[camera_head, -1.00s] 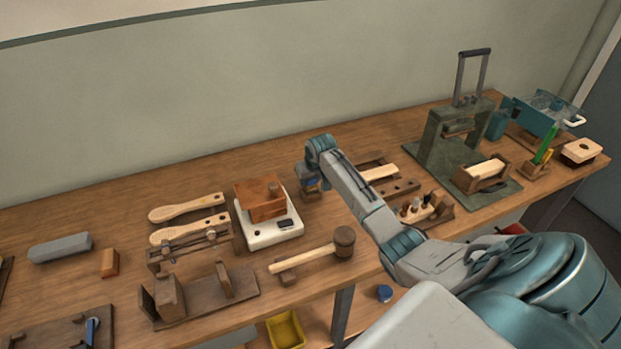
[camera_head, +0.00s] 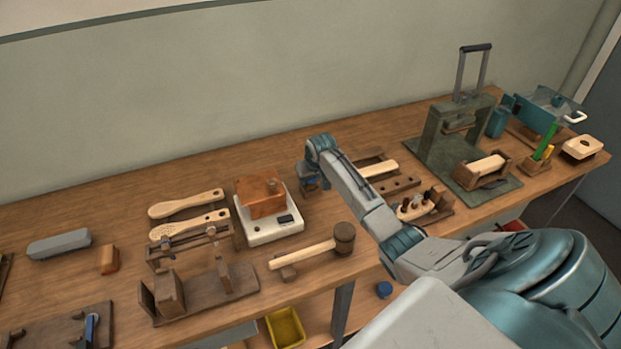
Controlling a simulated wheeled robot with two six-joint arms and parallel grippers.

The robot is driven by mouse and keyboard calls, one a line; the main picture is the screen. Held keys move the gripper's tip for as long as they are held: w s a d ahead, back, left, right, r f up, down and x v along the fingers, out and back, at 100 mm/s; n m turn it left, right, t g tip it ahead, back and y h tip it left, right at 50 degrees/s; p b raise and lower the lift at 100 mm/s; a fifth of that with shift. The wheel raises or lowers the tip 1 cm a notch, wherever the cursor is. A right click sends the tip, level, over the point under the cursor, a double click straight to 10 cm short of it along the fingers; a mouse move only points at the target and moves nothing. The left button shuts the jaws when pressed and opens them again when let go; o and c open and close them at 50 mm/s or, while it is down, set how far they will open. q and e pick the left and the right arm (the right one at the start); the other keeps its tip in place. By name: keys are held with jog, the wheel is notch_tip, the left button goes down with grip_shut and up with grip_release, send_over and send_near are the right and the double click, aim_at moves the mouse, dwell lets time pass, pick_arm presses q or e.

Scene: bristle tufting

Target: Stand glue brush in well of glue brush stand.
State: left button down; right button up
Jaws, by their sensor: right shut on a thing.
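My right gripper (camera_head: 311,181) points down over the middle of the bench, right of the white scale. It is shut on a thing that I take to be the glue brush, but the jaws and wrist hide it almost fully. A small dark brown piece shows low at the jaws, close to the bench top. I cannot tell whether this is part of the glue brush or the glue brush stand under it, or whether brush and well touch. My left gripper is not in view.
The white scale (camera_head: 284,231) with a brown box (camera_head: 262,198) stands just left of the gripper. A mallet (camera_head: 343,238) lies in front. A wooden rack (camera_head: 403,184) and a green press (camera_head: 440,135) stand to the right. Bare bench lies behind the gripper.

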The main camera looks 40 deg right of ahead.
jog(key=shift+f, duration=0.3)
jog(key=o, duration=1.4)
jog(key=shift+o, duration=0.2)
jog(key=shift+r+p, duration=3.5)
jog(key=shift+p, duration=0.35)
